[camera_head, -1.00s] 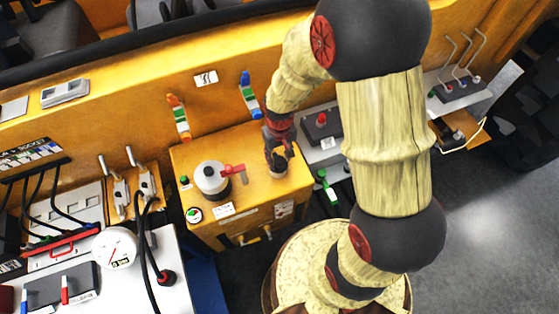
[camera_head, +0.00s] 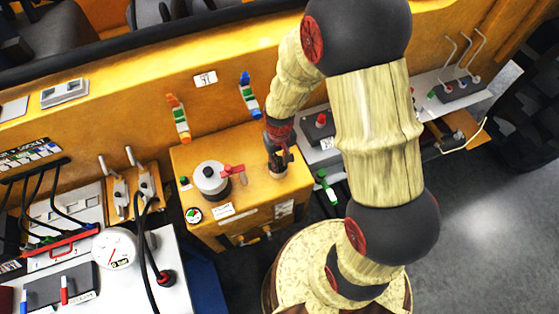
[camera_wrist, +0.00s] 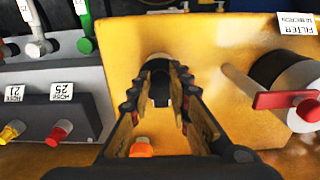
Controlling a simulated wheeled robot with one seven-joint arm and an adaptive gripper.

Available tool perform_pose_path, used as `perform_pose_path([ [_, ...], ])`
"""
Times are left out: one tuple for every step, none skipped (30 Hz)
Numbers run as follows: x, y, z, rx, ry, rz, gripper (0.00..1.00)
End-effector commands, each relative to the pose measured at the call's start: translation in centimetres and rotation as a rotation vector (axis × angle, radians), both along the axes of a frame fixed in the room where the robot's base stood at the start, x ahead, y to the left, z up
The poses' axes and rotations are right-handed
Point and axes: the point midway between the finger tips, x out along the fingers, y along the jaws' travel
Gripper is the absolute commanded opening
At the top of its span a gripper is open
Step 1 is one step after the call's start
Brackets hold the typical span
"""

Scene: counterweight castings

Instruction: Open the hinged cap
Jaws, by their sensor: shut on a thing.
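A pale round neck (camera_head: 277,174) stands on the top of the yellow box, near its right side.
A round grey-white filter canister (camera_head: 211,178) with a red lever (camera_head: 233,170) stands left on the yellow box (camera_head: 250,206). An orange knob (camera_wrist: 141,148) lies near my fingers. A dark switch block (camera_head: 319,122) stands at the right. Orange and blue valves are behind.

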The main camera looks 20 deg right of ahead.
Motion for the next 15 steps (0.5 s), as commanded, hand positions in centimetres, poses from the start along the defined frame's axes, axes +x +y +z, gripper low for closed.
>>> perform_pose_path([
  [0.00,0.00,0.00,0.000,0.000,0.000,0.09],
  [0.00,0.00,0.01,0.000,0.000,0.000,0.07],
  [0.00,0.00,0.01,0.000,0.000,0.000,0.05],
  [0.00,0.00,0.01,0.000,0.000,0.000,0.03],
  [0.00,0.00,0.01,0.000,0.000,0.000,0.02],
  [0.00,0.00,0.01,0.000,0.000,0.000,0.00],
  [0.00,0.00,0.01,0.000,0.000,0.000,0.00],
  [0.00,0.00,0.01,0.000,0.000,0.000,0.00],
  [0.00,0.00,0.01,0.000,0.000,0.000,0.00],
  [0.00,0.00,0.01,0.000,0.000,0.000,0.00],
  [0.00,0.00,0.01,0.000,0.000,0.000,0.00],
  [0.00,0.00,0.01,0.000,0.000,0.000,0.00],
  [0.00,0.00,0.01,0.000,0.000,0.000,0.00],
  [0.00,0.00,0.01,0.000,0.000,0.000,0.00],
  [0.00,0.00,0.01,0.000,0.000,0.000,0.00],
])
